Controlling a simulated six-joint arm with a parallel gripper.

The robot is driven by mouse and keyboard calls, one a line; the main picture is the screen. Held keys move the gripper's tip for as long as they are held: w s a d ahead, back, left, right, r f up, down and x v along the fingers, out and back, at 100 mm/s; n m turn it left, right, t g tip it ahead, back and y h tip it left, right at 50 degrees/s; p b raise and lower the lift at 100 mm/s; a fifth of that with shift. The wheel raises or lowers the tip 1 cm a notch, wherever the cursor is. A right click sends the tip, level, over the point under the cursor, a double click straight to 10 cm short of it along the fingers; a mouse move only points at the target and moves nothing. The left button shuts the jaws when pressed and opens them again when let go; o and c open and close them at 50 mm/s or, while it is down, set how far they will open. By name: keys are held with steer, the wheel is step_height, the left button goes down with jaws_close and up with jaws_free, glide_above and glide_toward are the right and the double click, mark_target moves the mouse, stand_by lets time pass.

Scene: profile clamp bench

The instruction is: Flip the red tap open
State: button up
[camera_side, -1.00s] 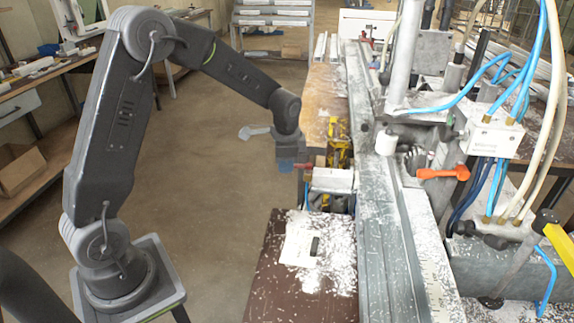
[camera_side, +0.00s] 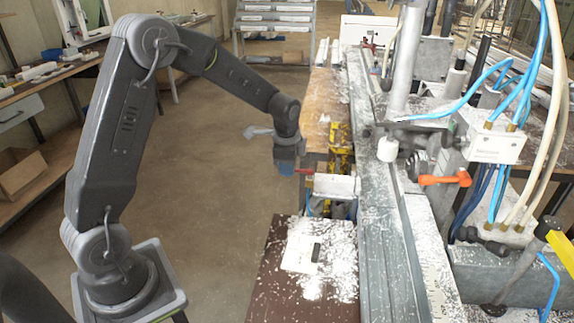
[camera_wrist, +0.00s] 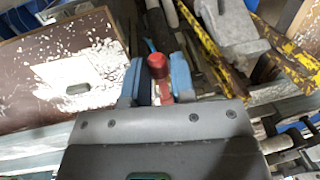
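The red tap (camera_wrist: 158,66) shows in the wrist view as a short red handle between my gripper's two blue fingers. In the side view the tap (camera_side: 304,171) is a small red lever at the left edge of the bench, just right of the fingertips. My gripper (camera_wrist: 157,82) is open, with one finger on each side of the tap. A narrow gap seems to show on the left; contact on the right cannot be told. In the side view my gripper (camera_side: 284,168) points down, and its blue fingers are small there.
A brown board (camera_side: 268,272) with white chips lies in front of the tap. Yellow metal parts (camera_side: 339,140) stand behind it. The long profile rail (camera_side: 372,190) runs to the right, with an orange lever (camera_side: 444,179) beyond. Open floor lies to the left.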

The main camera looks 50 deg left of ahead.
steer(key=o, duration=0.4)
steer(key=shift+r, duration=0.1)
steer(key=r, duration=0.4)
steer(key=s+d+r, duration=0.1)
steer(key=r, duration=0.8)
steer(key=shift+s+d+r, duration=0.25)
steer(key=shift+s, duration=0.05)
steer(key=s+d+n+t, duration=0.1)
steer(key=s+d+n, duration=0.2)
steer(key=s, duration=0.4)
steer(key=s+d+r+n+t, duration=0.1)
steer(key=s+d+n+t, duration=0.1)
steer(key=s, duration=0.6)
steer(key=s+d+n+t+h, duration=0.1)
steer(key=s+d+n, duration=0.3)
steer(key=s+d, duration=0.2)
steer(key=shift+s+d+r, duration=0.15)
steer(key=shift+s+r, duration=0.05)
steer(key=shift+s, duration=0.3)
steer(key=shift+s+d+r, duration=0.1)
steer(key=shift+s+r, duration=0.05)
steer(key=shift+s, duration=0.3)
